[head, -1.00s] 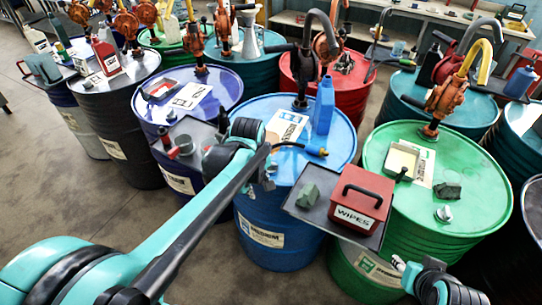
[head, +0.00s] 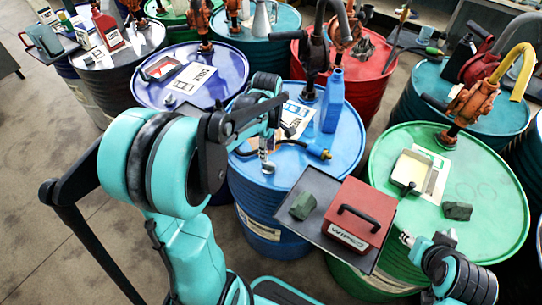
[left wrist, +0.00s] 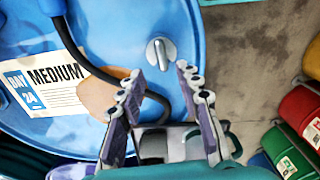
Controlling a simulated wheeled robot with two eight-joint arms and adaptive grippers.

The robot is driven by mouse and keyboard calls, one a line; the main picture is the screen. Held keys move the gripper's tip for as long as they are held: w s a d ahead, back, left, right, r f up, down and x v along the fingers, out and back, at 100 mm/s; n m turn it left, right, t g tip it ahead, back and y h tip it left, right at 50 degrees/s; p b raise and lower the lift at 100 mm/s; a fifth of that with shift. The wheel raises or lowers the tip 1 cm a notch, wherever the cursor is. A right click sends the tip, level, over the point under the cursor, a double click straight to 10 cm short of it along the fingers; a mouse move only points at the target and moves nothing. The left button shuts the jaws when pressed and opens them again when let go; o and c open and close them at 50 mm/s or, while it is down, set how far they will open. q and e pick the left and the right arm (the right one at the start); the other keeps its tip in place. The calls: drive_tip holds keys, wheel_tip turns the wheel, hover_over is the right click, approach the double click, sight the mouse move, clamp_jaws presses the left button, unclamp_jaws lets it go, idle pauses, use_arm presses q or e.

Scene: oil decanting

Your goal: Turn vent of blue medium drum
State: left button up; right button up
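The blue medium drum (head: 350,129) stands in the middle of the head view, its lid carrying a white label, a blue bottle and a pump. Its vent (left wrist: 160,53) is a small silver knob with a raised bar on the blue lid near the rim, in the left wrist view. My left gripper (left wrist: 159,78) is open and empty, its two fingertips just short of the vent and on either side of it in that view. In the head view the left gripper (head: 266,148) is over the drum's left rim, partly hidden by its own links. My right gripper (head: 421,241) is low over the green drum's front edge; its fingers are unclear.
A dark tray (head: 325,232) with a red wipes box (head: 354,212) and a green lump juts out in front of the drum. A black hose with a yellow end (head: 318,152) lies on the lid. A purple drum (head: 150,95) stands left, a green drum (head: 490,175) right.

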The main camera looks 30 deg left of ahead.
sight(268, 163)
use_arm(q)
wheel_tip(268, 163, down, 6)
drive_tip(key=shift+s+f+b, duration=0.1)
drive_tip(key=shift+f+b, duration=0.05)
drive_tip(key=shift+b, duration=0.85)
drive_tip(key=shift+s+f, duration=0.1)
drive_tip(key=shift+c, duration=0.2)
clamp_jaws()
